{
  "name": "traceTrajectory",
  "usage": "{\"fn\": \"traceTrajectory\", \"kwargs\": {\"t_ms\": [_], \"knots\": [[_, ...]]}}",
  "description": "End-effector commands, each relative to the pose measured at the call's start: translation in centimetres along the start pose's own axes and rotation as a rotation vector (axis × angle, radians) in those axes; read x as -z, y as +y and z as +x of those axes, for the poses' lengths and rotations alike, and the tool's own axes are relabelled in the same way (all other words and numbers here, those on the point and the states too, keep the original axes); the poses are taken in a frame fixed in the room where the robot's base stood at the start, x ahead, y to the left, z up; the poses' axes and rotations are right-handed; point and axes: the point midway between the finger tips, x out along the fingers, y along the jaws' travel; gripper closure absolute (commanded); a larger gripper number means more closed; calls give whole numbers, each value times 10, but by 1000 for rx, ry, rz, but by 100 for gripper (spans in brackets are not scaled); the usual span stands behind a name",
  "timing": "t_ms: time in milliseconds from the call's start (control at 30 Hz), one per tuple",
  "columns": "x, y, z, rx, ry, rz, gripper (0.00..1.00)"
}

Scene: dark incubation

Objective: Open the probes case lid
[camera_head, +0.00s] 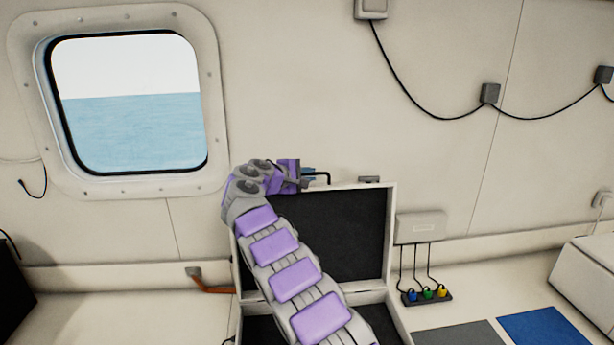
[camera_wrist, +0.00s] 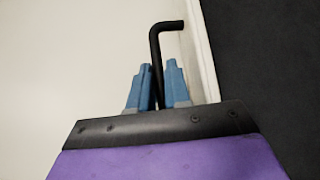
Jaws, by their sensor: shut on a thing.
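The probes case (camera_head: 398,318) is at the bottom middle of the head view, partly hidden behind my arm. Its lid (camera_head: 350,232) stands raised, near upright, with the dark lining facing me and a pale rim around it. My gripper (camera_head: 308,173) is at the lid's upper edge. Its blue fingers (camera_wrist: 158,88) are shut on a black bent handle (camera_wrist: 157,48), which also shows at the lid's top in the head view (camera_head: 322,175). In the wrist view the lid's pale edge and dark lining (camera_wrist: 265,65) lie right of the fingers.
Grey (camera_head: 460,334) and blue (camera_head: 545,327) mats lie further right. A white box (camera_head: 588,275) stands at the right edge. The wall is close behind the lid.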

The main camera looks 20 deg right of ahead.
Motion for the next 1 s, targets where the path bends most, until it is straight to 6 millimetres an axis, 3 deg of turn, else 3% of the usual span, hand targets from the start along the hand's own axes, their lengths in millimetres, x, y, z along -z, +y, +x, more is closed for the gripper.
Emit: {"fn": "traceTrajectory", "kwargs": {"t_ms": [367, 1000], "knots": [[1, -3, -1, 4, 1, -4, 100], [-30, -14, -36, -15, 7, 7, 100]]}}
